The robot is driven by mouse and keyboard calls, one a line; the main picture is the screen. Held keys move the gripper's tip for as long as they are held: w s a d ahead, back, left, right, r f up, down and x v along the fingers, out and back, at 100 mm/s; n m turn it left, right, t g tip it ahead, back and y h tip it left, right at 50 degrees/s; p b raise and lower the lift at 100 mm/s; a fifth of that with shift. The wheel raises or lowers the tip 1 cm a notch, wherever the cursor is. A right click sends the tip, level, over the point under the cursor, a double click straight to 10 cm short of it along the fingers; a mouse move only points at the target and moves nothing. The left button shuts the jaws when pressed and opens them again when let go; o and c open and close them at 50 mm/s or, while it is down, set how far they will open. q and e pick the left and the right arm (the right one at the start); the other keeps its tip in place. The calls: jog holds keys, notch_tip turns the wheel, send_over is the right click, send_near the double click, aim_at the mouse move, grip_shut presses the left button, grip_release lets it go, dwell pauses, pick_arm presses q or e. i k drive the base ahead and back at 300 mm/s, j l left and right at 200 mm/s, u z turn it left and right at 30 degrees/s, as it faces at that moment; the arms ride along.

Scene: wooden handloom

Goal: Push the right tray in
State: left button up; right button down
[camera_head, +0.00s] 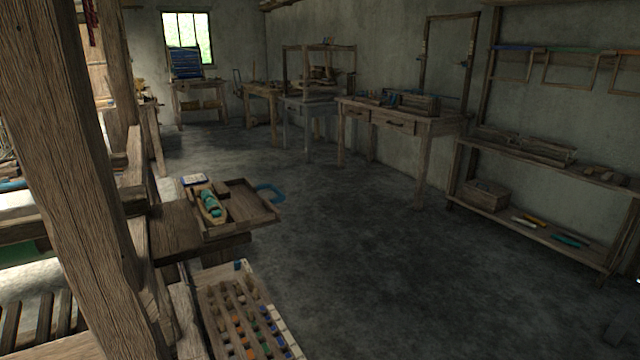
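A shallow wooden tray (252,210) sits on a wooden ledge at the loom's right side, jutting out over the floor. It holds a wooden shuttle with teal thread (211,204). A curved blue piece (270,192) shows at its far right corner; I cannot tell whether it is fixed to the tray. A lower wooden tray (207,318) with rows of small coloured spools shows at the bottom. I cannot tell which one is the right tray. Neither of my grippers is in view.
A thick loom post (70,150) fills the left and hides part of the loom. Open concrete floor (380,260) lies to the right of the trays. A drawer table (400,120) and a wall shelf (540,165) stand along the right wall.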

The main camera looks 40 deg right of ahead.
aim_at(246, 210)
jog(key=i+l, duration=0.15)
jog(key=l, duration=0.3)
jog(key=i+l, duration=0.1)
jog(key=l, duration=0.3)
jog(key=i+l, duration=0.15)
jog(key=l, duration=0.3)
jog(key=i+l+u, duration=0.1)
jog(key=l, duration=0.3)
jog(key=i+l, duration=0.15)
jog(key=l, duration=0.3)
